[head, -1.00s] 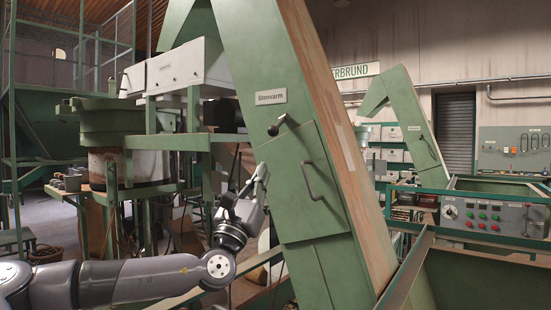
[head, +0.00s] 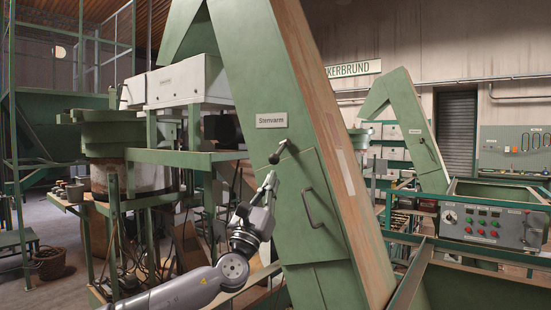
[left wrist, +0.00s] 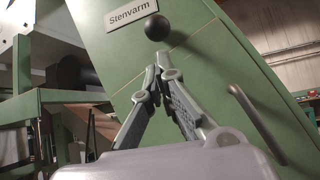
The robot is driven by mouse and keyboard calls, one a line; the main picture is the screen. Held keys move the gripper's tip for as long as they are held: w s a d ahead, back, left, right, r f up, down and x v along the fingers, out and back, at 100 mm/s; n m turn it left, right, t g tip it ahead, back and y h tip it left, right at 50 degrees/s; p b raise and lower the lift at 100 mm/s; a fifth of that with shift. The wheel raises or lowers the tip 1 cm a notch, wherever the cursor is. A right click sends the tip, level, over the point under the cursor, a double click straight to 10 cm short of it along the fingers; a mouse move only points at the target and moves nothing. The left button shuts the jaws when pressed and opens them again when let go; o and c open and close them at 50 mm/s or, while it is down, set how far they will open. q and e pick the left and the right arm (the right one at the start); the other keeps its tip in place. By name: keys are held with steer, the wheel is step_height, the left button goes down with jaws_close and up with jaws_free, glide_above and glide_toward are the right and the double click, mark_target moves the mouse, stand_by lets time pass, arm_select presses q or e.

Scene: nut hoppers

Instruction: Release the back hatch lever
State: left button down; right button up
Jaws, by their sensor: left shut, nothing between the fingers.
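The hatch lever (head: 278,152) is a short dark lever with a round black knob. It sits at the upper edge of the hatch panel (head: 312,225) on the slanted green elevator housing, below the "Stenvarm" plate. Its black knob (left wrist: 157,27) shows in the left wrist view, just beyond my fingertips. My left gripper (head: 268,178) is shut and empty, below and slightly left of the lever, apart from it in the head view. The shut fingers also show in the left wrist view (left wrist: 158,72), pointing up toward the knob. My right gripper is out of view.
A bar handle (head: 312,208) stands out from the hatch to the right of my left gripper. A green frame with a large drum (head: 115,172) stands at left. A control panel (head: 490,222) with buttons is at right.

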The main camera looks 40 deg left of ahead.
mark_target(280, 152)
arm_select(q)
steer(key=p+x, duration=0.2)
steer(key=x, duration=0.2)
stand_by(0.4)
steer(key=shift+w, duration=0.1)
